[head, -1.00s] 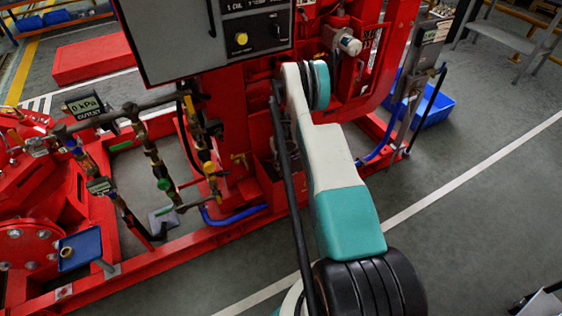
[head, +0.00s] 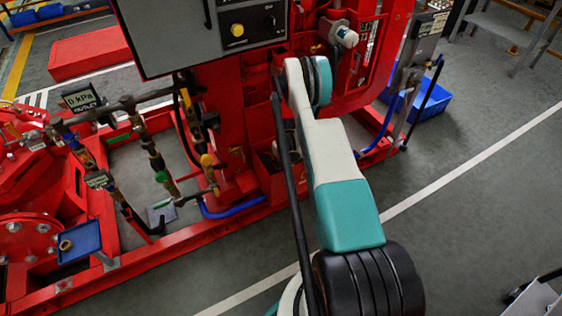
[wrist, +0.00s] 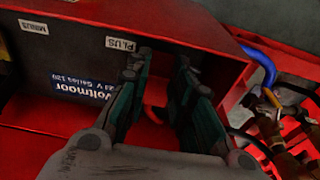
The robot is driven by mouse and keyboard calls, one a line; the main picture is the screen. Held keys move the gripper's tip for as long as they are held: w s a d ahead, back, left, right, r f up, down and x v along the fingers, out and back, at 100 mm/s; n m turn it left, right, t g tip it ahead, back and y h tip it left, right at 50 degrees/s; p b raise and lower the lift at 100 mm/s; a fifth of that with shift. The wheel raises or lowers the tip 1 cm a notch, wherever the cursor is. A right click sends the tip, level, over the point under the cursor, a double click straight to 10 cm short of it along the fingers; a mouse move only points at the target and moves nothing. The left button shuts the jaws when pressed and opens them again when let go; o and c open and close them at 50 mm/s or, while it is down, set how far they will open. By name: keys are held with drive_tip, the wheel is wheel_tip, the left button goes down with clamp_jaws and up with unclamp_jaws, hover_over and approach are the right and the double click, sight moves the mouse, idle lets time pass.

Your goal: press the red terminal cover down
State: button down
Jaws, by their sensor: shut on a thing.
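In the wrist view a bit of the red terminal cover (wrist: 154,113) shows between the two dark green finger pads, near a label reading PLUS. My gripper (wrist: 161,68) reaches into the red battery box (wrist: 215,60) and is shut on the cover, with its fingers still some way apart. The fingers hide most of the cover, so its tilt and how far down it sits cannot be told. The dark battery (wrist: 85,88) bears a blue Voltmoor label. In the head view my arm hides the gripper and the cover.
A MINUS label (wrist: 33,27) marks the box's left part. A blue hose (wrist: 262,62) and brass fittings (wrist: 275,125) lie right of the box. In the head view a grey control panel (head: 200,35) stands above the red frame.

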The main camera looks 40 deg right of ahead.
drive_tip(key=shift+s+f, duration=0.15)
drive_tip(key=shift+s, duration=0.35)
drive_tip(key=c, duration=1.4)
unclamp_jaws()
drive_tip(key=shift+s, duration=0.1)
drive_tip(key=shift+c, duration=0.2)
drive_tip(key=shift+a+r, duration=0.1)
drive_tip(key=shift+r, duration=0.55)
wheel_tip(320, 180, up, 11)
drive_tip(key=s, duration=0.1)
drive_tip(key=shift+s+a, duration=0.15)
